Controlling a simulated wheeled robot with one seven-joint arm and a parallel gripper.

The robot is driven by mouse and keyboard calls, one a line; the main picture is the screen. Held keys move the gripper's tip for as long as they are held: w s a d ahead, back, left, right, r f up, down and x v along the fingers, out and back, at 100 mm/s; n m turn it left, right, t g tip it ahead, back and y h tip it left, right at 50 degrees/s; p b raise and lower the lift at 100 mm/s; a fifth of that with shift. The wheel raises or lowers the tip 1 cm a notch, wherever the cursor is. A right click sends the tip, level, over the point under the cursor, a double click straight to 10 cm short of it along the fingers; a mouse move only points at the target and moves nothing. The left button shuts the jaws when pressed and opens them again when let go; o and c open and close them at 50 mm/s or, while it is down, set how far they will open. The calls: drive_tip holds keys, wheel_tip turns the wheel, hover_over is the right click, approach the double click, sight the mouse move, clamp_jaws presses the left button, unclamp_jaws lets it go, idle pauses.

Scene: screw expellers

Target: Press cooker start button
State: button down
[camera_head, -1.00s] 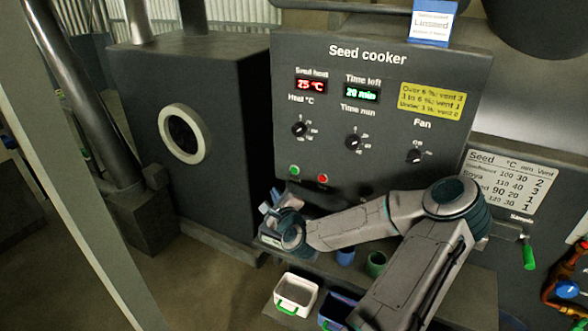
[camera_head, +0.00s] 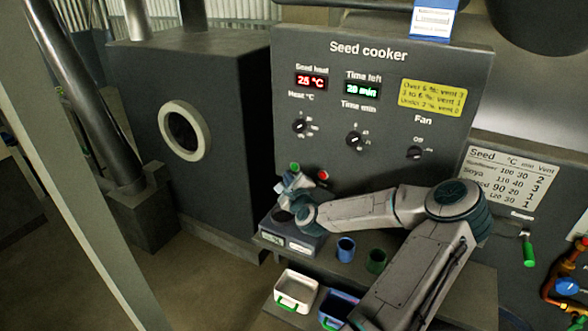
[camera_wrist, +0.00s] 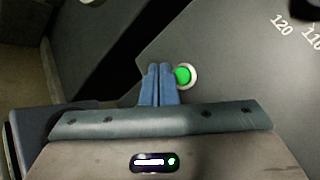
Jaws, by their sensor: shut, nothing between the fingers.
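The seed cooker (camera_head: 450,130) is a grey panel with displays reading 25 °C and 20 min. Its green button (camera_head: 294,167) is at the panel's lower left, with a red button (camera_head: 323,175) to its right. My gripper (camera_head: 290,178) is shut and empty, close to the green button. In the wrist view the green button (camera_wrist: 183,76) has a pale ring and shows just right of the blue fingertips (camera_wrist: 158,70), which partly overlap the ring. I cannot tell whether the fingers touch the panel.
Three knobs sit above the buttons, including the heat knob (camera_head: 300,127). Below my arm, a scale-like box (camera_head: 290,243), a blue cup (camera_head: 345,249) and a green cup (camera_head: 376,261) stand on the ledge. A white bin (camera_head: 296,290) and a blue bin (camera_head: 338,308) are lower down.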

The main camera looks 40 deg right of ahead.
drive_tip(key=shift+w+d, duration=0.35)
drive_tip(key=shift+d, duration=0.55)
idle(1.4)
drive_tip(key=shift+w+d+b, duration=0.15)
drive_tip(key=shift+d+b, duration=0.15)
drive_tip(key=shift+d, duration=0.1)
drive_tip(key=shift+w+d, duration=0.2)
drive_tip(key=shift+d, duration=0.2)
idle(0.8)
drive_tip(key=shift+a, duration=0.1)
drive_tip(key=shift+s+a, duration=0.35)
drive_tip(key=shift+a, duration=0.3)
drive_tip(key=shift+s+a, duration=0.3)
drive_tip(key=shift+a, duration=0.5)
drive_tip(key=shift+s+a, duration=0.35)
drive_tip(key=shift+a, duration=0.4)
drive_tip(key=shift+s+a, duration=0.3)
drive_tip(key=shift+a, duration=0.5)
